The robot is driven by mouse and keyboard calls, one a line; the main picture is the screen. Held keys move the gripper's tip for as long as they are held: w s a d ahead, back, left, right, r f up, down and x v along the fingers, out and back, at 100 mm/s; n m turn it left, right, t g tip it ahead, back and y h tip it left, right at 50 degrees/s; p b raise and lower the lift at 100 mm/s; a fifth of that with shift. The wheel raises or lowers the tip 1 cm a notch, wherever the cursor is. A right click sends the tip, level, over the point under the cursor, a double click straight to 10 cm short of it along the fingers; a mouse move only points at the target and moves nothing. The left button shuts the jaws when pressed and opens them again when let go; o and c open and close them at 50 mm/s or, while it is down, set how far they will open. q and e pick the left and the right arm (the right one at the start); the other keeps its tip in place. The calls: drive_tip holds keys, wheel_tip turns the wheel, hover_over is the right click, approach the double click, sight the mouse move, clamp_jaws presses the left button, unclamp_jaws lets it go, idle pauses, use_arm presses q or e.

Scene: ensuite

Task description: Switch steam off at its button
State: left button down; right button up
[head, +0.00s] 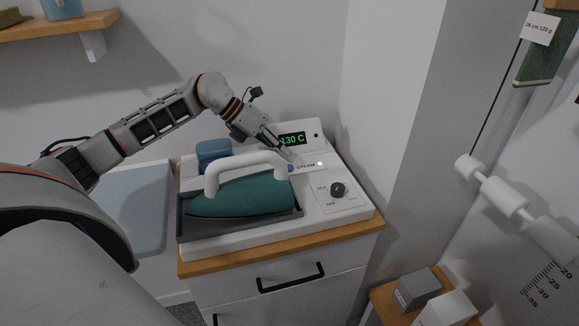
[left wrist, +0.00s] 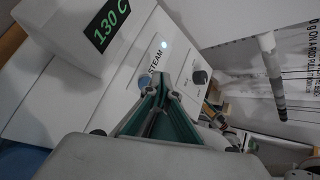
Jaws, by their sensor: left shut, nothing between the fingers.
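The steam panel (head: 308,167) is a white strip on the iron station, with a STEAM label and a small lit indicator (head: 320,163) at its right end. A blue spot, apparently the steam button (head: 291,168), shows at its left end by my fingertips. My left gripper (head: 294,159) is shut and empty, its tips at that end of the panel; I cannot tell whether they touch the button. My right gripper is out of view.
A teal iron (head: 240,194) with a white handle rests in a grey tray in front of the gripper. A display (head: 292,140) reads 130 C behind it. A black dial (head: 338,189) sits to the right. A wall stands close on the right.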

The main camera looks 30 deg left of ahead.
use_arm(q)
drive_tip(key=shift+f, duration=0.2)
drive_tip(key=shift+f, duration=0.3)
drive_tip(key=shift+f+b, duration=0.4)
drive_tip(key=shift+f, duration=0.1)
idle(0.7)
drive_tip(key=shift+r, duration=0.1)
drive_tip(key=shift+r+p, duration=0.65)
drive_tip(key=shift+r, duration=0.2)
drive_tip(key=shift+r+p, duration=0.85)
drive_tip(key=shift+r, duration=0.4)
wheel_tip(320, 180, up, 4)
drive_tip(key=p, duration=0.2)
drive_tip(key=shift+f+p, duration=0.2)
drive_tip(key=shift+p, duration=0.1)
